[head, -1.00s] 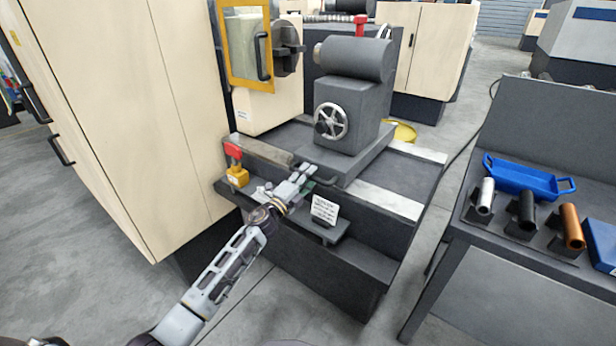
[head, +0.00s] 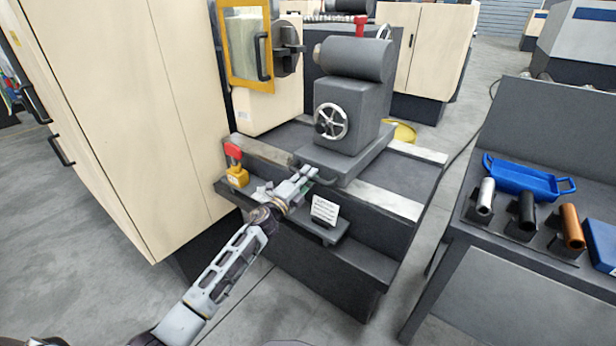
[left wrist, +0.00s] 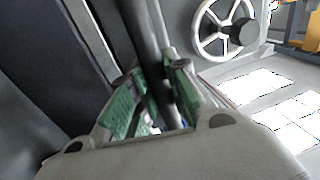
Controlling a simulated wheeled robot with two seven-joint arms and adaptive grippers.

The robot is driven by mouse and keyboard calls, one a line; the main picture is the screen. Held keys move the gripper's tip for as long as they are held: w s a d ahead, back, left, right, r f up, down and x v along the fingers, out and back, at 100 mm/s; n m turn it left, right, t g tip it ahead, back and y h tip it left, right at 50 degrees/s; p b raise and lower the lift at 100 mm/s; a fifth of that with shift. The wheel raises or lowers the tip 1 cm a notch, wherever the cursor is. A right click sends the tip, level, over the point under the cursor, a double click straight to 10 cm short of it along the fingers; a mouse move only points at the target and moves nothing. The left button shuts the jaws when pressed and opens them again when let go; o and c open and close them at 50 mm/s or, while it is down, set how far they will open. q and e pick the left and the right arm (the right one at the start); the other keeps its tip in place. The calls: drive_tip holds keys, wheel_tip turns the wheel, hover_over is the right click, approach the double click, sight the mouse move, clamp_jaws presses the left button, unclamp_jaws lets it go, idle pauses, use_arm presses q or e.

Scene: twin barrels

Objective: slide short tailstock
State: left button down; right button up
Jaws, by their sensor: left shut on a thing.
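The short tailstock (head: 350,98) is a dark grey block with a rounded top and a silver handwheel (head: 331,121). It stands upright on the machine bed in the head view. A dark handle bar (head: 366,187) runs along the front of its base. My left gripper (head: 312,174) is at the left part of this bar and shut on it. In the left wrist view the dark bar (left wrist: 153,50) passes between the green-padded fingers (left wrist: 152,100), and the handwheel (left wrist: 224,28) shows beyond. My right gripper is not in view.
Pale bed rails (head: 388,201) show beside the tailstock. A chuck (head: 287,48) behind a yellow-framed guard (head: 246,50) is at the back left. A red-and-yellow padlock-like piece (head: 236,168) and a white sign (head: 325,210) stand on the front ledge. A bench with a blue tray (head: 525,177) is right.

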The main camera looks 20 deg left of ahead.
use_arm(q)
drive_tip(key=shift+d, duration=0.1)
drive_tip(key=shift+s+d, duration=0.1)
drive_tip(key=shift+d, duration=0.1)
approach(342, 178)
drive_tip(key=x, duration=0.5)
drive_tip(key=shift+r+p, duration=0.1)
drive_tip(key=shift+p, duration=0.25)
drive_tip(key=s+d, duration=0.2)
drive_tip(key=d, duration=0.5)
drive_tip(key=shift+s+d+b, duration=0.25)
drive_tip(key=shift+s+b, duration=0.05)
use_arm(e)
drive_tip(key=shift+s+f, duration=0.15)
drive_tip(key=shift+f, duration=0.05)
use_arm(q)
drive_tip(key=c, duration=1.4)
unclamp_jaws()
drive_tip(key=shift+d, duration=0.15)
drive_tip(key=shift+o, duration=0.2)
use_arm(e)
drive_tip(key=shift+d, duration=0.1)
